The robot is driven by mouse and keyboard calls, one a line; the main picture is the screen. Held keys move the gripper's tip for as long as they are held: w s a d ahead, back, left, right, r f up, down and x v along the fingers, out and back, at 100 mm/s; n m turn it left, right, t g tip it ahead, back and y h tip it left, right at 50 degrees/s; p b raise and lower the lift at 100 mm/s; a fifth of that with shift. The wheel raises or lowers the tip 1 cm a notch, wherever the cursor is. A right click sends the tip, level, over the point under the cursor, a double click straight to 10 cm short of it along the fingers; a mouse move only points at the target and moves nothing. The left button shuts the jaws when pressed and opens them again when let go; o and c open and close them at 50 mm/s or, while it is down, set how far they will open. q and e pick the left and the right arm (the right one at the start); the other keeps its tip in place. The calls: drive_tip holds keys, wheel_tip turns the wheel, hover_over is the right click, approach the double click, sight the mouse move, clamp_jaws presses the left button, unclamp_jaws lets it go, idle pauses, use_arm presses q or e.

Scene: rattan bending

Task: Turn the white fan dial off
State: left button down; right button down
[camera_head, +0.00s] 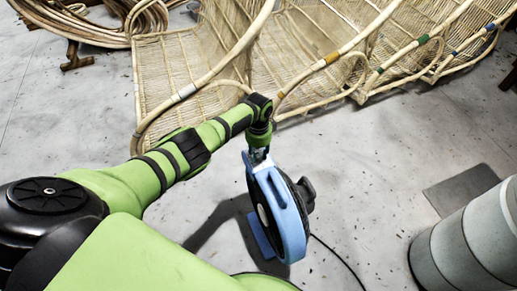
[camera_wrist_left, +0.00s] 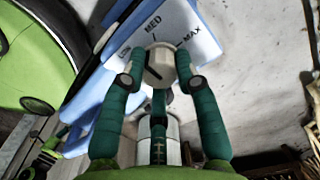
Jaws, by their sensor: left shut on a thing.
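The blue fan (camera_head: 290,222) stands upright on the grey floor in the head view, with its dark round side and a black part at its right. My left gripper (camera_head: 259,156) is at the top of the fan. In the left wrist view, the white dial (camera_wrist_left: 161,62) sits between the green fingers of my left gripper (camera_wrist_left: 160,70), which are shut on it from both sides. A dark mark on the dial slants toward its lower left. The labels LOW, MED and MAX show on the pale blue panel (camera_wrist_left: 190,38) behind it. My right gripper is not in view.
Woven rattan seats (camera_head: 310,45) stand along the back. A coil of rattan (camera_head: 95,20) lies at the back left. A grey cylinder (camera_head: 465,245) stands at the right beside a dark flat plate (camera_head: 462,188). A black cable (camera_head: 340,262) runs from the fan across the floor.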

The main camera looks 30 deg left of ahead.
use_arm(q)
drive_tip(key=n+p, duration=0.1)
drive_tip(key=n, duration=0.2)
drive_tip(key=shift+s+n, duration=0.1)
drive_tip(key=shift+n, duration=0.3)
drive_tip(key=n+p, duration=0.1)
drive_tip(key=n, duration=0.3)
drive_tip(key=shift+d+n, duration=0.1)
drive_tip(key=shift+n, duration=0.2)
drive_tip(key=n, duration=0.5)
drive_tip(key=shift+p, duration=0.35)
drive_tip(key=n, duration=0.2)
drive_tip(key=shift+n, duration=0.3)
drive_tip(key=shift+f+n, duration=0.1)
drive_tip(key=shift+n, duration=0.9)
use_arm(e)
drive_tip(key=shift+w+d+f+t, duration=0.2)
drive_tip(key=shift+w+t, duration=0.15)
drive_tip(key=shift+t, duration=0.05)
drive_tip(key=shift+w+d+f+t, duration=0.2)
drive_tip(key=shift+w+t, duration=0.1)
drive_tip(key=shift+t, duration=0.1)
use_arm(q)
drive_tip(key=c, duration=0.9)
unclamp_jaws()
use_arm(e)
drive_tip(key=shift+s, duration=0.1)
